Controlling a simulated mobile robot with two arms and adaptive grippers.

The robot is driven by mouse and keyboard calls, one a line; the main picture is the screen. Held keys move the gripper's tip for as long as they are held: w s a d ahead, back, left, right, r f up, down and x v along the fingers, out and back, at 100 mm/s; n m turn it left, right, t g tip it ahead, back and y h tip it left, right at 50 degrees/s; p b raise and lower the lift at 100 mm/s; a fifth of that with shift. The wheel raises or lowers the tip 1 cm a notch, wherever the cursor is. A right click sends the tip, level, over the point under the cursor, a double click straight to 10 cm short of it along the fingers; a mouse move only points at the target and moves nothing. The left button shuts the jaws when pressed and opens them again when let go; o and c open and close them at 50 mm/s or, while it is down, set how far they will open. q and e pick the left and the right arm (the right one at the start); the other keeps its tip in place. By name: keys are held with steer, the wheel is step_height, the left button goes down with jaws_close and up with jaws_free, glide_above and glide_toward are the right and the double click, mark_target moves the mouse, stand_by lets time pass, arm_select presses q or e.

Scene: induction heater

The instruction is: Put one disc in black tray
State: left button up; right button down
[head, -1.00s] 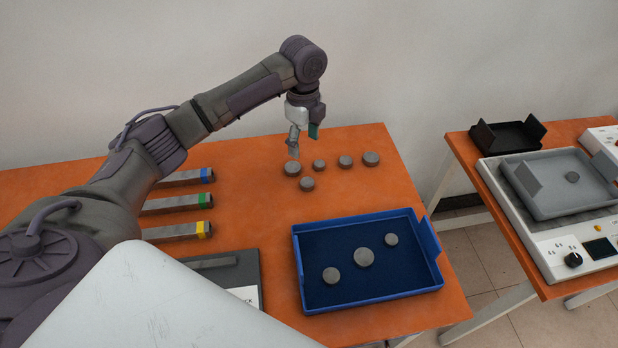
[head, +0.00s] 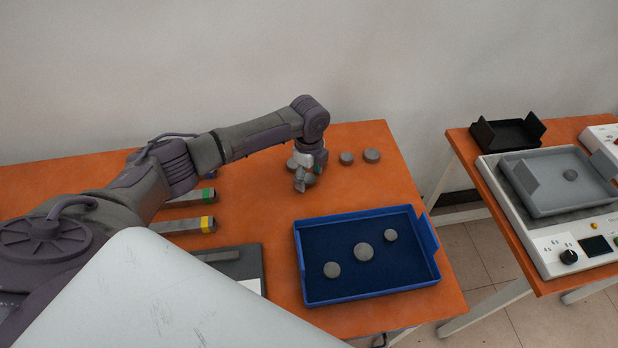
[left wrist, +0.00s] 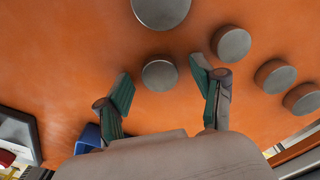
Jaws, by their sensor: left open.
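Several grey discs lie on the orange table, such as one disc (head: 371,155) right of my left gripper and another disc (head: 346,158) nearer to it. My left gripper (head: 302,184) is low over the left part of this group and hides some of the discs. In the left wrist view the gripper (left wrist: 162,84) is open. One disc (left wrist: 160,74) lies between and slightly beyond its green-padded fingertips; contact cannot be told. The black tray (head: 508,134) stands on the right-hand table and looks empty. My right gripper is out of view.
A blue tray (head: 432,262) with three discs stands at the front right of the orange table (head: 370,190). A grey tray (head: 540,207) with one disc sits on the heater (head: 560,245). Bars with coloured ends (head: 190,226) lie left. A gap separates the tables.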

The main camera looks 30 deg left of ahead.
arm_select(q)
jaws_close()
stand_by(0.3)
steer(key=shift+r, duration=0.2)
